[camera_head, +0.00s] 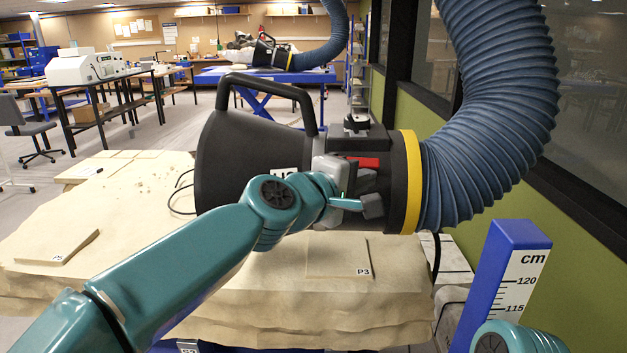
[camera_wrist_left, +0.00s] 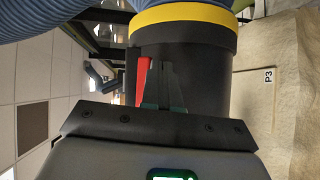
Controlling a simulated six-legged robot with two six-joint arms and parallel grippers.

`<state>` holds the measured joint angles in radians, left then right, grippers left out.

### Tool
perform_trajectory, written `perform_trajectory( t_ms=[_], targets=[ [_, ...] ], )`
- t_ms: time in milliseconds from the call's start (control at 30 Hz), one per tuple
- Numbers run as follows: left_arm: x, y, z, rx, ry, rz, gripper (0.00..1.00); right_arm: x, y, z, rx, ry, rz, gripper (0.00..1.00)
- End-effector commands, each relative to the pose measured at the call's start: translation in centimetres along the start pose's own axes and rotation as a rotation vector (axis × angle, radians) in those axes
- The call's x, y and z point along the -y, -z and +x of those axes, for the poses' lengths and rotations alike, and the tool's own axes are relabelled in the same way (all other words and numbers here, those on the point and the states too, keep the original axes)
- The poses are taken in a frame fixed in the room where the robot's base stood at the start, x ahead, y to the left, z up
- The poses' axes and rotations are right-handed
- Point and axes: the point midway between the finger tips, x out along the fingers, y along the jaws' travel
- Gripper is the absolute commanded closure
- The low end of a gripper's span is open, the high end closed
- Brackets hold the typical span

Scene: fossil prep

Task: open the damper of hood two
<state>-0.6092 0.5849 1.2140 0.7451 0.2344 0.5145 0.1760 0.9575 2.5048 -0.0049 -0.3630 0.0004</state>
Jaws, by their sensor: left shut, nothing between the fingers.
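A black hood (camera_head: 250,150) with a top handle hangs over the pale fossil block. Its label is partly hidden by my arm, so I cannot read its number. A yellow ring (camera_head: 410,180) joins it to a ribbed blue hose. The red damper lever (camera_head: 364,163) is on the hood's near side, just left of the ring; it also shows in the left wrist view (camera_wrist_left: 144,80). My left gripper (camera_head: 371,193) is shut and empty, close beside the red lever. In the left wrist view its fingers (camera_wrist_left: 160,85) overlap the lever's edge; contact cannot be told. My right gripper is out of view.
The pale block (camera_head: 200,285) with tags P3 and P5 lies below the hood. A blue post with a cm scale (camera_head: 510,270) stands at the right front. Another hood (camera_head: 270,52) hangs over a blue table at the back. A green wall with windows bounds the right.

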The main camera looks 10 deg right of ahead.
Motion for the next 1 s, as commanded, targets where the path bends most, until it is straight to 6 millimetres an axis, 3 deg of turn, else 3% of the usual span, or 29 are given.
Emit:
perform_trajectory(
  t_ms=[167,700,1000],
  targets=[
    [0.1,0.1,-1.7,-0.001,-0.002,0.000,1.00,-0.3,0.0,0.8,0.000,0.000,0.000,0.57],
    [0.1,0.0,-14.0,-0.001,-0.002,0.000,1.00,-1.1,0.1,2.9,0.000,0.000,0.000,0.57],
    [0.0,0.0,-16.3,0.000,0.001,0.001,1.00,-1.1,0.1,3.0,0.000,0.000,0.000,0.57]
  ],
)
